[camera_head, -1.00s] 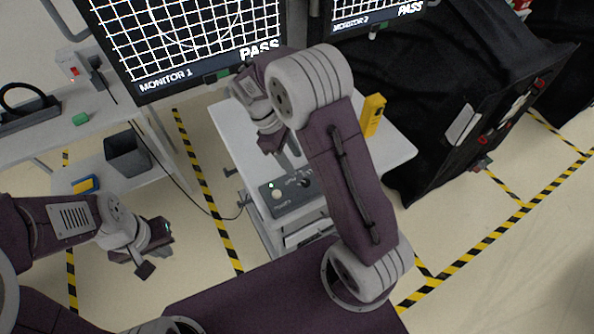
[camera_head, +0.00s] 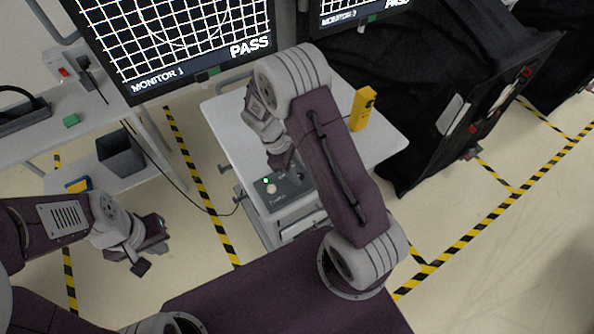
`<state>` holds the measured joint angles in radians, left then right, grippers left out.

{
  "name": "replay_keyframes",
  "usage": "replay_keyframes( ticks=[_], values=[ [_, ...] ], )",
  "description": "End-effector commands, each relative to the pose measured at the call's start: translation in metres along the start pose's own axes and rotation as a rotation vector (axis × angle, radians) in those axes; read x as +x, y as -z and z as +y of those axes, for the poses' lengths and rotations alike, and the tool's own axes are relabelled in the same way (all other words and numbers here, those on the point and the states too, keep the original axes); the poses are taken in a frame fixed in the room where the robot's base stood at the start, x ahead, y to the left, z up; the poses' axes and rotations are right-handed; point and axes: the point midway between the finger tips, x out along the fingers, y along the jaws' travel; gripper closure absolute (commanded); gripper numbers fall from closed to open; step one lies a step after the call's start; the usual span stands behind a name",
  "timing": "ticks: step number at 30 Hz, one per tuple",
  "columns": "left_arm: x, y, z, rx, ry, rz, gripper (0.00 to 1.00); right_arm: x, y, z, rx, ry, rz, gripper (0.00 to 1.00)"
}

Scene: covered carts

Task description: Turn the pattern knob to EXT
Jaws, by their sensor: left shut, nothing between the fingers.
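A dark control box (camera_head: 282,198) sits on the front edge of a white cart. A lit green lamp (camera_head: 266,181) and a pale round knob or button (camera_head: 272,189) show on its top. Its right part, where a dark knob sits, is mostly covered by my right gripper; knob labels are too small to read. My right gripper (camera_head: 287,168) points down at the box, and its fingertips are too hidden to tell contact or opening. My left gripper (camera_head: 150,252) is shut and empty, over the floor at the left, well away from the box.
The white cart (camera_head: 225,118) also carries a yellow device (camera_head: 362,108). Monitor 1 (camera_head: 180,45) and Monitor 2 (camera_head: 355,12) stand behind, showing grids and PASS. A black-covered cart (camera_head: 400,110) stands right. A side bench (camera_head: 95,115) with a grey bin (camera_head: 120,152) stands left.

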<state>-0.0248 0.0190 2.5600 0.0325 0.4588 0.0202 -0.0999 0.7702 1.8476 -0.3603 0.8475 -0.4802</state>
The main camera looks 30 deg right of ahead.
Motion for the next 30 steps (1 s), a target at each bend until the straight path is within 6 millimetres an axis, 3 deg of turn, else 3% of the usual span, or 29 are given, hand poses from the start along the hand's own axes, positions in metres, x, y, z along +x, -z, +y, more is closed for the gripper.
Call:
replay_keyframes(
  ticks=[1,3,16,30],
  values=[
    [0.000,0.000,0.000,0.000,0.000,0.000,1.00,0.000,0.000,0.000,0.000,0.000,0.000,0.82],
    [0.000,0.000,0.000,0.000,0.000,0.000,1.00,0.000,0.000,0.000,0.000,0.000,0.000,1.00],
    [-0.004,0.000,0.000,0.000,0.000,0.000,1.00,-0.002,-0.001,0.001,0.075,0.030,0.000,1.00],
    [-0.016,0.002,0.000,0.000,0.000,0.000,1.00,-0.002,-0.002,0.006,0.450,0.184,0.002,1.00]
  ],
)
